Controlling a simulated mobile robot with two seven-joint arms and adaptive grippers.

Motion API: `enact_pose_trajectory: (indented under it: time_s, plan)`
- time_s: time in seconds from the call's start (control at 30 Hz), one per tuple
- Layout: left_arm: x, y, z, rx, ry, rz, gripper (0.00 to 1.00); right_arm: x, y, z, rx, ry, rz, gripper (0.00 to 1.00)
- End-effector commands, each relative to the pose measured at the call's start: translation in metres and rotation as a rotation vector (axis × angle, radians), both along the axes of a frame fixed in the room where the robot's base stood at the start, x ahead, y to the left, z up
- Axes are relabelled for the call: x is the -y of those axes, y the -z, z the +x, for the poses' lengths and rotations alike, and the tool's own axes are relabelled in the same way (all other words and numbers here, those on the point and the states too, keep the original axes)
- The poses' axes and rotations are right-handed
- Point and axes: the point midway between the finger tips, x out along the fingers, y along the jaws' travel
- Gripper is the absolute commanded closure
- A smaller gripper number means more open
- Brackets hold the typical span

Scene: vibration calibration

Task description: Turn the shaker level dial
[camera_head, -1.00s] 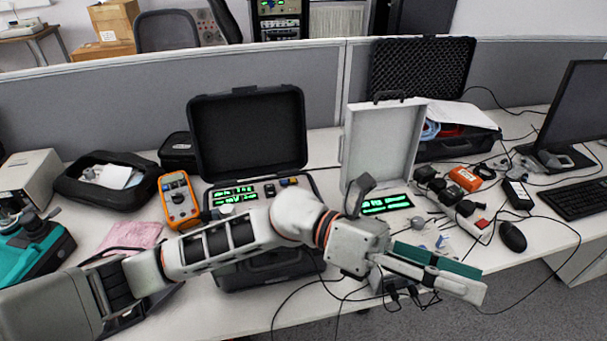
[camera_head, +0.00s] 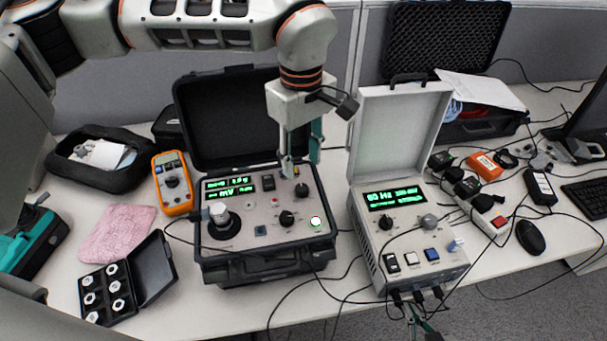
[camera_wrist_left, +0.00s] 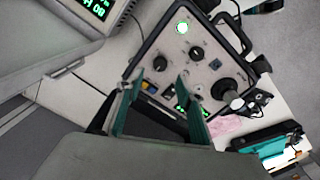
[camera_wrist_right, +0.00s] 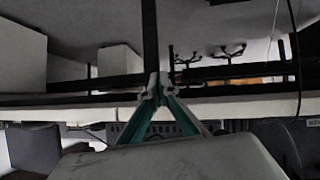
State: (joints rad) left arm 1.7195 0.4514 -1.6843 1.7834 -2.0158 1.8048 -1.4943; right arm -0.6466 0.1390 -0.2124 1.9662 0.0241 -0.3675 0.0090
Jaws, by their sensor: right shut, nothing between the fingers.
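The black-cased shaker unit (camera_head: 252,243) stands open on the table, with two lit green displays. Its panel carries a black knob (camera_head: 301,190) at upper right, a second black knob (camera_head: 287,218) below it, and a large round shaker head (camera_head: 219,221) at left. No dial label is readable. My left gripper (camera_head: 301,172) points down above the panel's upper right, close to the upper knob. In the left wrist view its fingers (camera_wrist_left: 155,100) are apart with nothing between; both knobs lie beyond the tips. My right gripper (camera_wrist_right: 158,90) is shut and empty; in the head view it shows at the bottom edge.
A white-cased instrument (camera_head: 425,258) with knobs and cables stands right of the shaker. An orange multimeter (camera_head: 172,183), a pink cloth (camera_head: 117,233) and a small box of adapters (camera_head: 107,291) lie left. The open black lid stands behind the panel.

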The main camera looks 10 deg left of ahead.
Motion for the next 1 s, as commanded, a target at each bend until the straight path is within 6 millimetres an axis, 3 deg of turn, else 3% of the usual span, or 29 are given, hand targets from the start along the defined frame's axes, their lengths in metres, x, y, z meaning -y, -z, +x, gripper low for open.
enact_pose_trajectory:
  time_s: [0.53,0.93,0.97,1.0]
  plan:
    - [-0.001,0.068,0.000,-0.001,0.000,0.002,0.63,0.000,0.000,-0.004,-0.011,0.000,-0.002,1.00]
    - [0.000,0.077,0.000,0.001,0.000,0.002,0.63,0.000,-0.003,-0.002,-0.006,0.000,-0.001,1.00]
    - [0.000,0.077,0.000,0.001,0.000,0.002,0.66,0.000,-0.003,-0.002,-0.005,0.000,-0.001,1.00]
    - [0.000,0.077,0.000,0.001,0.000,0.002,0.76,0.000,-0.004,-0.002,-0.004,0.000,-0.001,1.00]
